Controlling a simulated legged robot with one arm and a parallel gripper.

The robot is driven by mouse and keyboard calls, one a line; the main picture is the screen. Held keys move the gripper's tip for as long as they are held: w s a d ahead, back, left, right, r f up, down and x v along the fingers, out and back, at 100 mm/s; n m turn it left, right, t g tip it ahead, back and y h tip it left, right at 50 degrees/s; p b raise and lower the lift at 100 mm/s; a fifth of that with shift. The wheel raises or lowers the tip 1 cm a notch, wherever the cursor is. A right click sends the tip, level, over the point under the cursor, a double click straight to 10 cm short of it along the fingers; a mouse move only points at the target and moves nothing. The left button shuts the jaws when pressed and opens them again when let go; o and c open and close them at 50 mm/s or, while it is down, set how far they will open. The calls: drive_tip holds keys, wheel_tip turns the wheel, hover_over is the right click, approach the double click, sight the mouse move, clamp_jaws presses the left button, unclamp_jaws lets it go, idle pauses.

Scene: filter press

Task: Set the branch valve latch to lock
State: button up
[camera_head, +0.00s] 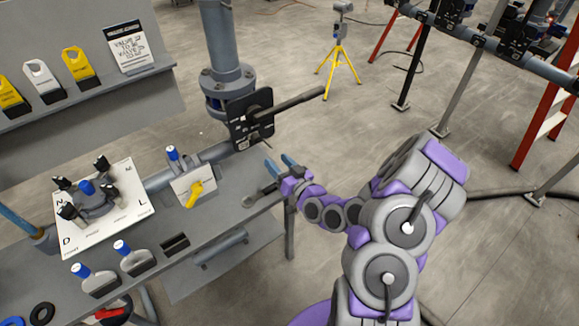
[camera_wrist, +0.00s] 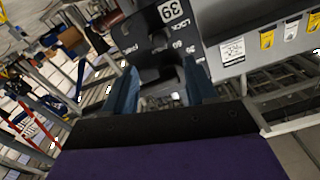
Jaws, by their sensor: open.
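The branch valve's dark plate (camera_head: 240,128) is mounted on the pipe below a flange, with a long dark handle (camera_head: 290,103) reaching to the right. In the wrist view the plate (camera_wrist: 150,50) is straight ahead, with LOCK lettering toward its right and a 39 tag (camera_wrist: 173,10) above. A dark latch part seems to lie between the fingers, but I cannot tell its exact setting. My gripper (camera_head: 280,163) has blue fingers and is open and empty, below and right of the plate. In the wrist view my gripper (camera_wrist: 160,72) frames the plate's lower part; no contact shows.
A shelf (camera_head: 155,68) carries yellow and white tags. A yellow tripod (camera_head: 340,65) and red ladder stand behind.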

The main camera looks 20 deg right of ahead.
drive_tip(key=shift+p+v, duration=2.2)
drive_tip(key=shift+v, duration=0.45)
